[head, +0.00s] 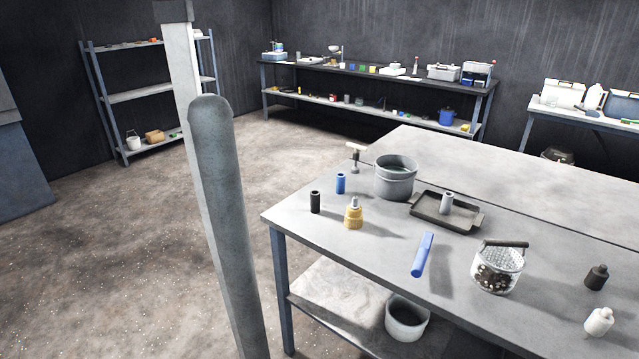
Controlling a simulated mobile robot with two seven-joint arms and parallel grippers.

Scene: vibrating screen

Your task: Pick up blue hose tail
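A small blue cylinder (340,183) stands upright near the far left corner of the workbench (330,240) in the head view. A longer blue piece (422,254) with a flattened upper end lies nearer the middle of the bench, left of a glass jar. I cannot tell for certain which of these two is the hose tail. Similar short cylinders are a black one (315,202) on the bench and a grey one (447,203) in a dark tray. Neither of my grippers is in view.
The dark tray (474,223), a grey pot (395,178), a yellow-brown bottle (353,215) and the glass jar (497,270) stand on the bench. Dark and white bottles are at right. A bucket (407,318) sits on the lower shelf. The bench's front left is clear.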

